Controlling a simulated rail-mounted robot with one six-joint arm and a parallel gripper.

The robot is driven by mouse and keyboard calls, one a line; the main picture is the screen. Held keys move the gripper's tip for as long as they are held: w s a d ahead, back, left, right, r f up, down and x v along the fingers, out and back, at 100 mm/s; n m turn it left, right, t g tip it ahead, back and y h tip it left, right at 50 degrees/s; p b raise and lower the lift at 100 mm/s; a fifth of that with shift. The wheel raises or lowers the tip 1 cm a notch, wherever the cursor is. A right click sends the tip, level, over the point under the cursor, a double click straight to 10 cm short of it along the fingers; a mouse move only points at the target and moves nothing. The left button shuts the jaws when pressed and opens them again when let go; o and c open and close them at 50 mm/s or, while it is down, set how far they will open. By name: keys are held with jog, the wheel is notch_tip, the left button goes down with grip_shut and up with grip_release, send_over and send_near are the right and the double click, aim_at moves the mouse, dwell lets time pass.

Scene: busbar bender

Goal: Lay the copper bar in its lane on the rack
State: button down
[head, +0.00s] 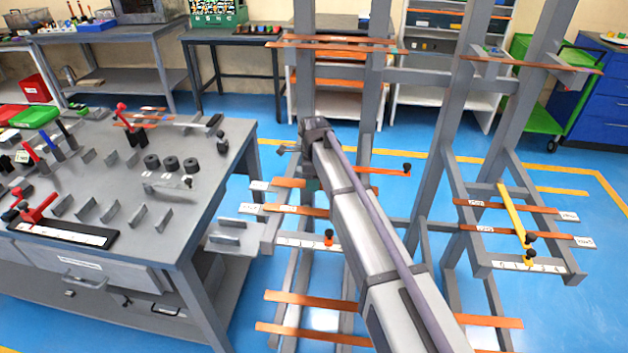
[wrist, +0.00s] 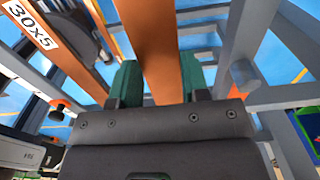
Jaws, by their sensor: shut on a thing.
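A copper bar (wrist: 158,50) runs lengthwise between the two teal fingers of my gripper (wrist: 160,78) in the wrist view, and the gripper is shut on it. In the head view, my gripper (head: 312,185) is mostly hidden behind my arm, at the left part of the grey rack (head: 374,105). Several copper bars (head: 300,210) cross the rack there, some with white labels. I cannot tell from the head view which piece is the held bar, or whether it touches the rack. Another bar labelled 30x5 (wrist: 62,50) lies left of it in the wrist view.
A grey workbench (head: 215,190) with tools and black cylinders stands left of the rack. A stop with an orange and black knob (head: 328,238) is on the lower left arm. A yellow bar (head: 511,212) with black knobs is at the right arms. Blue floor shows between.

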jog(key=shift+f+b, duration=0.4)
jog(key=shift+b, duration=0.1)
jog(key=c, duration=0.5)
grip_release()
notch_tip(320, 180, up, 11)
jog(key=p, duration=1.1)
jog(key=shift+f, duration=0.1)
